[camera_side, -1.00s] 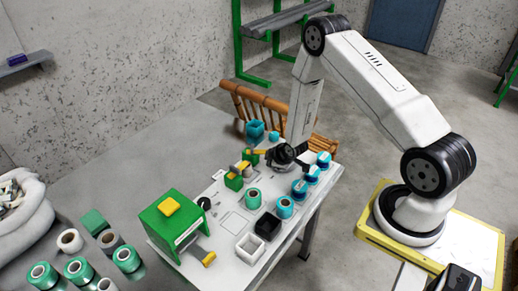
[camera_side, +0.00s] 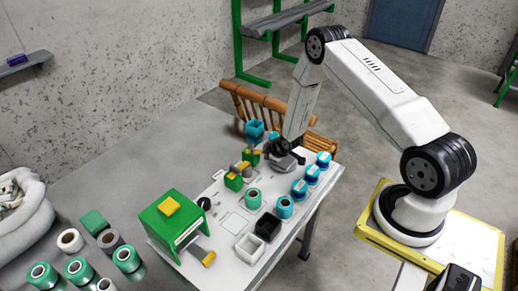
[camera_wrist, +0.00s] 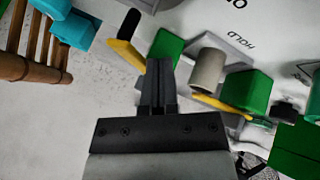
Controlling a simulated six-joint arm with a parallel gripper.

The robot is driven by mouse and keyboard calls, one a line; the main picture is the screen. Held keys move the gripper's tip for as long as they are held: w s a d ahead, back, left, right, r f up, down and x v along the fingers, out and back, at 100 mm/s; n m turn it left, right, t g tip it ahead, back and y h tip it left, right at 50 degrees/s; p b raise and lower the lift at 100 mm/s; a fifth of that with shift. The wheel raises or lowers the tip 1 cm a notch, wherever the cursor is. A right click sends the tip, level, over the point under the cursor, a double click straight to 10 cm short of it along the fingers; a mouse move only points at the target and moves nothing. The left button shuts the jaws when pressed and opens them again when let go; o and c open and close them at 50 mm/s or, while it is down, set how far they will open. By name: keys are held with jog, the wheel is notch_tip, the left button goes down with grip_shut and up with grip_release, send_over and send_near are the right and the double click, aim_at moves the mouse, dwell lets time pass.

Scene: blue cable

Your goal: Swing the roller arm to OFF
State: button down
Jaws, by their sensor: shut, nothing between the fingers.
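The roller-arm mechanism (camera_side: 240,171) stands at the back of the white table, with green blocks, yellow bars and a grey cylinder. In the wrist view the grey roller (camera_wrist: 208,70) is just right of my fingers, between two green blocks (camera_wrist: 165,46) (camera_wrist: 247,92). A yellow bar (camera_wrist: 127,53) with a black end (camera_wrist: 129,24) is up and left of the fingertips. Another yellow piece (camera_wrist: 222,107) lies below the roller. I cannot tell which bar is the roller arm. My gripper (camera_wrist: 159,68) is shut and empty beside these parts; contact is unclear. It also shows in the side view (camera_side: 280,148).
HOLD lettering (camera_wrist: 240,40) is printed beyond the roller. Blue-and-white spools (camera_side: 306,182) line the table's right side. A green box machine (camera_side: 174,222) stands at the front left. A wooden chair back (camera_side: 262,108) and a teal bin (camera_side: 254,131) are behind.

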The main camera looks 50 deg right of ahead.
jog(key=shift+d+n+y, duration=0.5)
jog(key=shift+n, duration=0.3)
dwell(0.5)
jog(key=shift+w+d+n+y, duration=0.2)
jog(key=shift+d+n+y, duration=0.25)
jog(key=shift+n, duration=0.2)
jog(key=shift+w+d+n+y, duration=0.15)
jog(key=shift+d+n+y, duration=0.15)
jog(key=shift+n+y, duration=0.25)
jog(key=shift+w+d+n+g+y, duration=0.1)
jog(key=shift+w+d+n+y, duration=0.2)
jog(key=shift+n, duration=0.4)
jog(key=shift+w+d+n+g+y, duration=0.15)
jog(key=shift+d+n+y, duration=0.25)
jog(key=shift+n, duration=0.3)
jog(key=shift+w+d+n+g+y, duration=0.1)
jog(key=shift+w+d+n+y, duration=0.25)
jog(key=shift+n, duration=0.35)
jog(key=shift+w+d+n+y, duration=0.1)
jog(key=shift+w+n+y, duration=0.1)
jog(key=shift+n+y, duration=0.35)
jog(key=shift+w+d, duration=0.4)
jog(key=shift+w, duration=0.45)
jog(key=shift+d, duration=0.1)
